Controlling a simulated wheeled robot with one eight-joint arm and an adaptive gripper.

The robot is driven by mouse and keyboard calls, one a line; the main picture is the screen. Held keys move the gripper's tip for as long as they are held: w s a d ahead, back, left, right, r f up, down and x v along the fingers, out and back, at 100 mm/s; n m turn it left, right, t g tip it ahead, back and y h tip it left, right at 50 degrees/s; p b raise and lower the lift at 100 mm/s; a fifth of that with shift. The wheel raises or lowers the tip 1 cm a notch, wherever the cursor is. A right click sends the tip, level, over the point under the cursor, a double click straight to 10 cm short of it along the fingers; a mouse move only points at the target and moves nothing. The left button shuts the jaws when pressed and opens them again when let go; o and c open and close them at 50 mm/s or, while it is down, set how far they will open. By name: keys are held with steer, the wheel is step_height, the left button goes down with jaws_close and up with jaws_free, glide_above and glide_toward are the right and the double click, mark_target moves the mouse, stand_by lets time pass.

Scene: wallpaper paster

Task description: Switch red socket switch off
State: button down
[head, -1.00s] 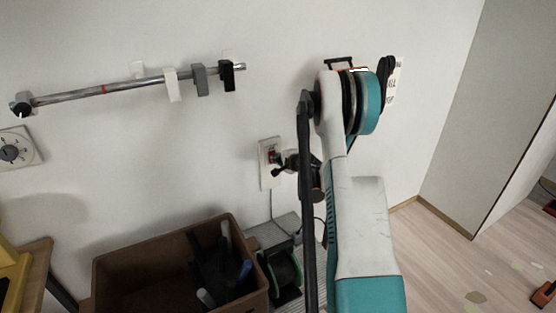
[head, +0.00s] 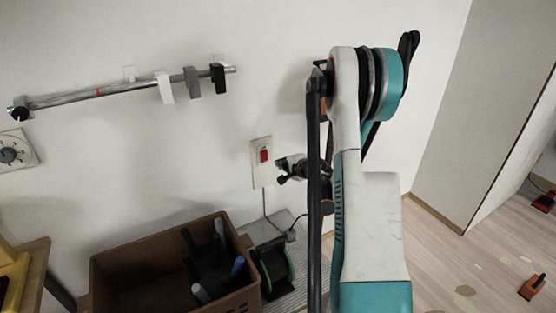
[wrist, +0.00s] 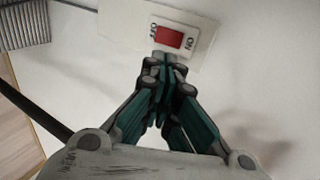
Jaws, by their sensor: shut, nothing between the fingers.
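The red socket switch (head: 264,155) sits on a white wall plate (head: 261,177) above the brown bin. In the wrist view the red rocker (wrist: 169,38) lies between the marks OFF on the left and ON on the right. My gripper (head: 281,166) is just right of the plate in the head view, apart from the rocker. In the wrist view my gripper (wrist: 165,62) is shut and empty, its tips just below the rocker. I cannot tell from the rocker's tilt which way it is set.
A brown bin (head: 125,262) with tools stands below left, and a dark green cable reel (head: 275,270) beside it. A cord (head: 266,205) hangs from the plate. A rail (head: 120,91) with clamps is on the wall at upper left.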

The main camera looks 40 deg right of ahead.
steer(key=shift+v, duration=0.9)
steer(key=shift+s+f+p, duration=0.1)
steer(key=shift+p, duration=0.25)
steer(key=shift+s+d+f+p, duration=0.2)
steer(key=shift+s+f+p, duration=0.15)
steer(key=shift+f+p, duration=0.2)
steer(key=b, duration=0.4)
glide_toward(264, 156)
steer(key=w+d+f, duration=0.3)
steer(key=w+f, duration=0.1)
steer(key=f, duration=0.1)
steer(key=shift+w+r, duration=0.15)
steer(key=shift+w, duration=0.4)
